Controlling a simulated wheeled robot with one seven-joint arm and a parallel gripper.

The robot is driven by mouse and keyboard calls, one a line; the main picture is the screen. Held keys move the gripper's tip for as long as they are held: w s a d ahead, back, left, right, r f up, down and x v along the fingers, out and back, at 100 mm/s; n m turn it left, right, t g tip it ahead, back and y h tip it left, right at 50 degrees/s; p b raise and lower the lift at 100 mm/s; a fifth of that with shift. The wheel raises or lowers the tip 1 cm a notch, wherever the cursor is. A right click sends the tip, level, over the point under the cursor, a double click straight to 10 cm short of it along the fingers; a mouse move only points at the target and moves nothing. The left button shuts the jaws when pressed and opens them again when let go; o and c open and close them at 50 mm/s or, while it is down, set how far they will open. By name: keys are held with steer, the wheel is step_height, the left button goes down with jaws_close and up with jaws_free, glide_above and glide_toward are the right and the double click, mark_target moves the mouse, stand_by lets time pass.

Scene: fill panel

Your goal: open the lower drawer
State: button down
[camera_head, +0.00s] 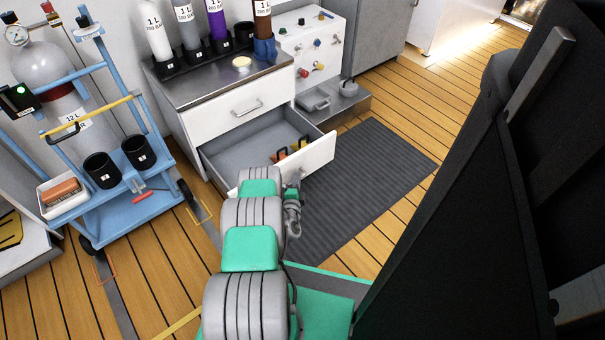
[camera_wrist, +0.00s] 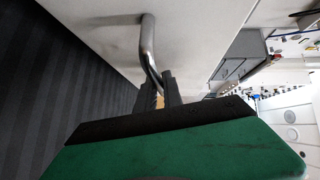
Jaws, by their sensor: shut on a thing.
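The lower drawer (camera_head: 318,160) of the white cabinet stands pulled out, and its grey inside shows in the head view. A few orange and black items (camera_head: 290,149) lie in it near the front. In the wrist view, the drawer's white front (camera_wrist: 190,40) fills the upper middle, with its metal bar handle (camera_wrist: 148,45) standing out from it. My gripper (camera_wrist: 160,88) is shut on the handle near one end. In the head view my arm reaches to the drawer front and hides the fingers and most of the handle.
The upper drawer (camera_head: 225,112) is closed. Bottles stand on the steel worktop (camera_head: 220,78). A blue cart (camera_head: 135,210) with a gas cylinder (camera_head: 50,75) stands at the left. A dark ribbed mat (camera_head: 365,180) lies on the wooden floor right of the drawer. A large black panel fills the right side.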

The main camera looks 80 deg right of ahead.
steer(key=shift+s, duration=0.1)
steer(key=c, duration=1.5)
jaws_free()
step_height(320, 180, up, 4)
steer(key=shift+f+p, duration=0.15)
steer(key=shift+p, duration=0.95)
steer(key=o, duration=0.8)
steer(key=a+r+p, duration=0.2)
steer(key=r+p, duration=0.1)
steer(key=a+r+p, duration=0.1)
steer(key=p, duration=0.1)
steer(key=shift+s+a+r, duration=0.15)
steer(key=shift+s+r, duration=0.1)
steer(key=shift+r, duration=0.15)
steer(key=shift+s+a+r+p, duration=0.1)
steer(key=shift+a+r+p, duration=0.45)
steer(key=shift+r+p, duration=0.35)
steer(key=c, duration=0.8)
steer(key=shift+s+a+r+p, duration=0.45)
steer(key=shift+a+p, duration=0.35)
steer(key=shift+a, duration=0.75)
steer(key=shift+s+a+r+p, duration=0.45)
steer(key=shift+a+p, duration=0.4)
steer(key=shift+a, duration=0.65)
steer(key=shift+s+a+r+p, duration=0.45)
steer(key=shift+a+p, duration=0.35)
steer(key=shift+a, duration=0.75)
